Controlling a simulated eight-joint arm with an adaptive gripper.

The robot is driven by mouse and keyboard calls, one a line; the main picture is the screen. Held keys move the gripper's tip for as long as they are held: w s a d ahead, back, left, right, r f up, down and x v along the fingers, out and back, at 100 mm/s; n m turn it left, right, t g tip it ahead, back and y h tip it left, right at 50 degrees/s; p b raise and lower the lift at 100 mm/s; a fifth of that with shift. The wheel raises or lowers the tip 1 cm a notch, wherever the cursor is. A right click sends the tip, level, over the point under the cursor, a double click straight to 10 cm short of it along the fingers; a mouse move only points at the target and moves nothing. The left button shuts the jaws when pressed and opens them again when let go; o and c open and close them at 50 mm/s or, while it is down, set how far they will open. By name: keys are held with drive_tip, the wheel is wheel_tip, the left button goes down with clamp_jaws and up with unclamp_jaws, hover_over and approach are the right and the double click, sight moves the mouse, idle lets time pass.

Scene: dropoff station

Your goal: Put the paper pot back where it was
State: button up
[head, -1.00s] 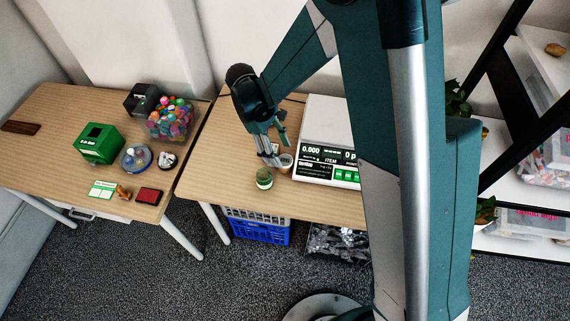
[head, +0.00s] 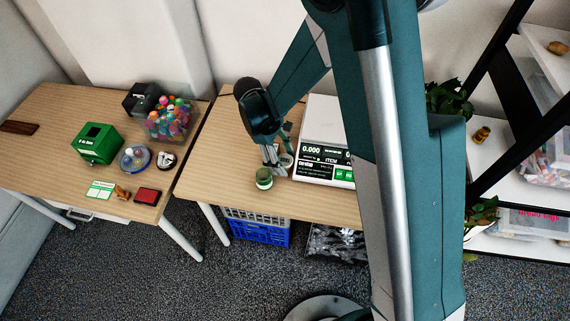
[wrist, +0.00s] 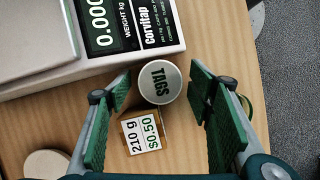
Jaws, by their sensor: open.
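My gripper (wrist: 151,92) is open, with one green-padded finger on each side; contact is not visible. In the head view my gripper (head: 274,158) is low over the right table, beside the scale, and a small pale-topped item (head: 286,161) shows partly at its fingertips.
The scale (head: 322,167) reads 0.000 just right of my gripper. A green-lidded jar (head: 264,178) stands close in front, near the table edge. A pale disc (wrist: 47,164) lies at the lower left in the wrist view. The table left of my gripper is clear.

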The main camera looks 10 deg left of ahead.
sight(284, 159)
drive_tip(key=shift+c, duration=0.5)
drive_tip(key=c, duration=1.1)
drive_tip(key=shift+r, duration=0.1)
drive_tip(key=shift+r+p, duration=0.95)
drive_tip(key=shift+r, duration=3.95)
